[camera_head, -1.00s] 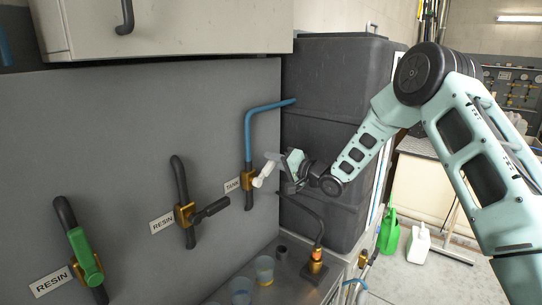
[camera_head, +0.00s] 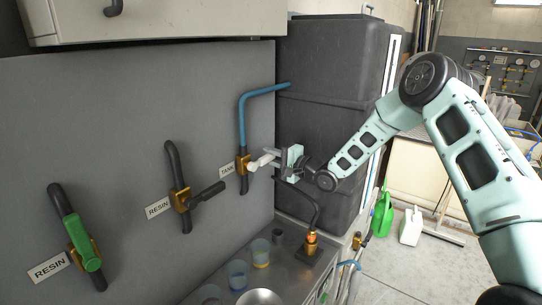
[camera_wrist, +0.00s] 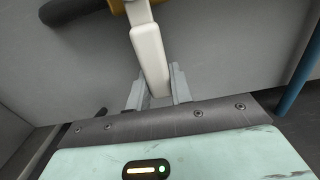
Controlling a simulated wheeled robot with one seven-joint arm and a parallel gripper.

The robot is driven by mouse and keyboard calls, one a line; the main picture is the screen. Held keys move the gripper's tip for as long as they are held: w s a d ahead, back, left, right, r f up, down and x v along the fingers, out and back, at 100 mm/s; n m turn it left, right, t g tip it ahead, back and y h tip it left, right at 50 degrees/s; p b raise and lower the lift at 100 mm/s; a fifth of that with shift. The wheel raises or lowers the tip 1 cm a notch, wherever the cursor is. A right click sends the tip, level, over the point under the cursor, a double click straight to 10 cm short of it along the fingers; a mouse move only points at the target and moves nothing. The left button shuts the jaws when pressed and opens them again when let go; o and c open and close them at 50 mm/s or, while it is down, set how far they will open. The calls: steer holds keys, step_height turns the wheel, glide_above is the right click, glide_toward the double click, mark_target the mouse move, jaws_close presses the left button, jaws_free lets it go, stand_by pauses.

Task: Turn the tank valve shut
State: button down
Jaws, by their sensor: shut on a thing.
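The tank valve (camera_head: 243,166) has a brass body on the blue pipe (camera_head: 243,122) beside the TANK label (camera_head: 227,171). Its white lever (camera_head: 261,161) sticks out to the right and slightly up, across the pipe's line. My gripper (camera_head: 279,158) is shut on the lever's outer end. In the wrist view the white lever (camera_wrist: 149,50) runs down between the two grey fingers of my gripper (camera_wrist: 157,90). The brass body (camera_wrist: 94,5) shows only partly at the top of that view.
Two RESIN valves, one with a black lever (camera_head: 208,194) and one with a green lever (camera_head: 82,243), are on the panel to the left. A dark tank (camera_head: 330,110) stands behind my gripper. Cups (camera_head: 261,252) and a bowl (camera_head: 259,297) stand on the bench below.

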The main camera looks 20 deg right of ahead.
steer(key=shift+f, duration=0.1)
steer(key=c, duration=1.2)
jaws_free()
steer(key=shift+c, duration=0.2)
steer(key=b+v, duration=0.4)
steer(key=v, duration=1.3)
steer(key=shift+s+d, duration=0.2)
